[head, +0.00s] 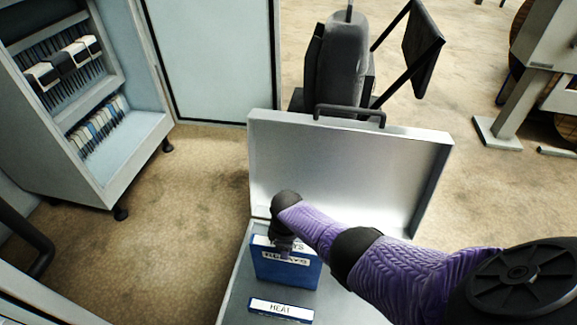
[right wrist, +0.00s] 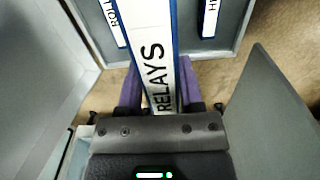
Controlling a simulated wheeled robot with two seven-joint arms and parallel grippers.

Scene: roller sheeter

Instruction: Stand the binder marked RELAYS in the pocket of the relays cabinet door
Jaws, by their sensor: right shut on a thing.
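The blue binder marked RELAYS (head: 288,270) has a white spine label and stands upright at the open silver case. My right gripper (head: 284,245) reaches down from above and is shut on its top edge. In the right wrist view the RELAYS spine (right wrist: 157,60) runs between the two purple fingers (right wrist: 160,98). I cannot tell whether the binder touches the case floor. An open cabinet (head: 95,110) stands at left, and a pale door panel (head: 222,60) is beside it. No door pocket or cabinet label is readable. My left gripper is not in view.
The case (head: 350,165) has its lid raised behind the binder. A binder marked HEAT (head: 280,312) lies in front. Another binder label (right wrist: 112,20) shows beside RELAYS in the right wrist view. Floor is clear between case and cabinet.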

